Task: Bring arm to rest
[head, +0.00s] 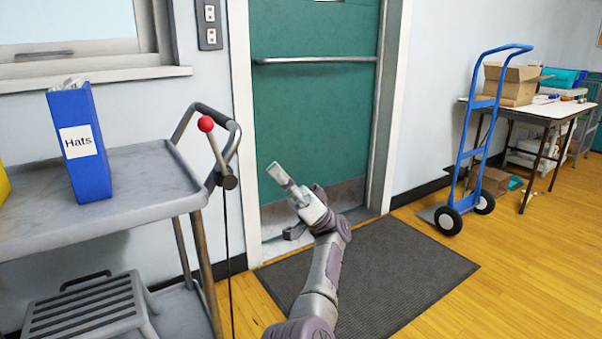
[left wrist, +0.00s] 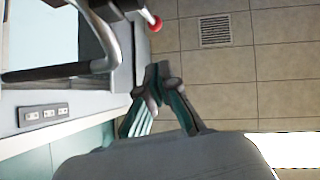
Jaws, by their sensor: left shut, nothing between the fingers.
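My left arm (head: 322,275) reaches up from the bottom middle of the head view, bent at the wrist. My left gripper (head: 280,176) is held in the air in front of the green door, apart from the cart. It is empty. In the left wrist view its fingers (left wrist: 158,82) are shut together and point up the picture, with ceiling tiles behind them. My right arm and gripper are not in view.
A grey cart (head: 140,180) with a blue "Hats" box (head: 80,165) and a red-knobbed lever (head: 206,124) stands left. A green door (head: 315,110) is ahead. A dark mat (head: 385,275) lies on the floor. A blue hand truck (head: 478,135) and table (head: 545,108) stand right.

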